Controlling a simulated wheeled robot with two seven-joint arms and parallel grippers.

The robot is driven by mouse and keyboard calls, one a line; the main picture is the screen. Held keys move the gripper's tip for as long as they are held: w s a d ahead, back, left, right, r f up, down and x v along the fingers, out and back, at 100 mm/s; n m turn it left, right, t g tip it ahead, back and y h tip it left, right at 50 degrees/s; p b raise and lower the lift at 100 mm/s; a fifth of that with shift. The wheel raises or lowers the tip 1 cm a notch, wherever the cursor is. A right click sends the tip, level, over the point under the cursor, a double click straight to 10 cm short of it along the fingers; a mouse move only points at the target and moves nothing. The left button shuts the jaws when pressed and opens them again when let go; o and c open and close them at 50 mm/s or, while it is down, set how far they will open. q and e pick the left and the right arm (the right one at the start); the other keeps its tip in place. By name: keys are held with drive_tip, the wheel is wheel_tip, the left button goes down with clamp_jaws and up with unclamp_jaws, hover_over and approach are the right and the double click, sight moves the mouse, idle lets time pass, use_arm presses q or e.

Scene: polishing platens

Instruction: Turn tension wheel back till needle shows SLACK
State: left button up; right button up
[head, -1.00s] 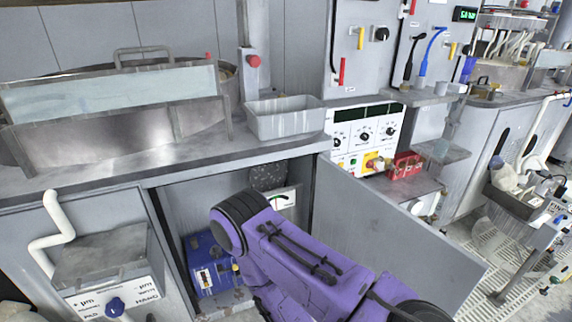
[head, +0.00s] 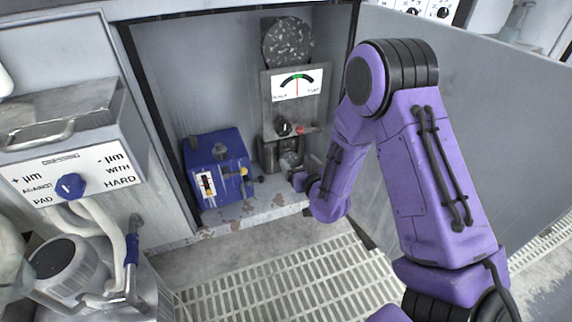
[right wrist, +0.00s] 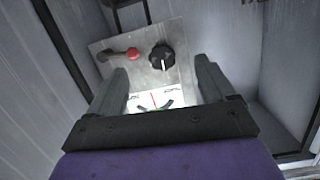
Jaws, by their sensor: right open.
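The gauge (head: 297,84) is a white dial on a grey panel inside the open cabinet. Its red needle stands near upright at the middle of the scale, at a green band; its end labels are too small to read surely. Below it are a black knob (head: 283,127) and a red-tipped lever (head: 300,130). A speckled dark disc (head: 287,42) is above. Which part is the tension wheel, I cannot tell. My right gripper (head: 301,182) is low before the panel. In the right wrist view its open fingers (right wrist: 163,80) face the black knob (right wrist: 162,57), apart from it, with nothing between them.
A blue box (head: 217,165) stands on the cabinet floor to the left. The open cabinet door (head: 460,90) is on the right, behind my right arm. A labelled control box with a blue knob (head: 71,186) is at left. Floor grating (head: 280,280) lies in front.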

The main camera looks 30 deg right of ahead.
sight(285, 129)
drive_tip(key=w+d+b, duration=0.1)
drive_tip(key=w+b, duration=0.1)
drive_tip(key=w, duration=0.2)
drive_tip(key=w+d+r+t+b, duration=0.1)
drive_tip(key=w+b, duration=0.1)
drive_tip(key=w, duration=0.2)
drive_tip(key=w+d+t+b, duration=0.1)
drive_tip(key=w+d+b, duration=0.1)
drive_tip(key=w, duration=0.2)
drive_tip(key=shift+w+r+n, duration=0.1)
drive_tip(key=shift+r+n, duration=0.2)
drive_tip(key=shift+w+d+r, duration=0.15)
drive_tip(key=shift+w+d, duration=0.05)
drive_tip(key=shift+w, duration=0.4)
use_arm(q)
wheel_tip(285, 129, down, 9)
drive_tip(key=s+m+g+h, duration=0.1)
drive_tip(key=s+m+g, duration=0.1)
drive_tip(key=shift+s+d+f, duration=0.15)
drive_tip(key=shift+s+d, duration=0.15)
use_arm(e)
drive_tip(key=c, duration=1.1)
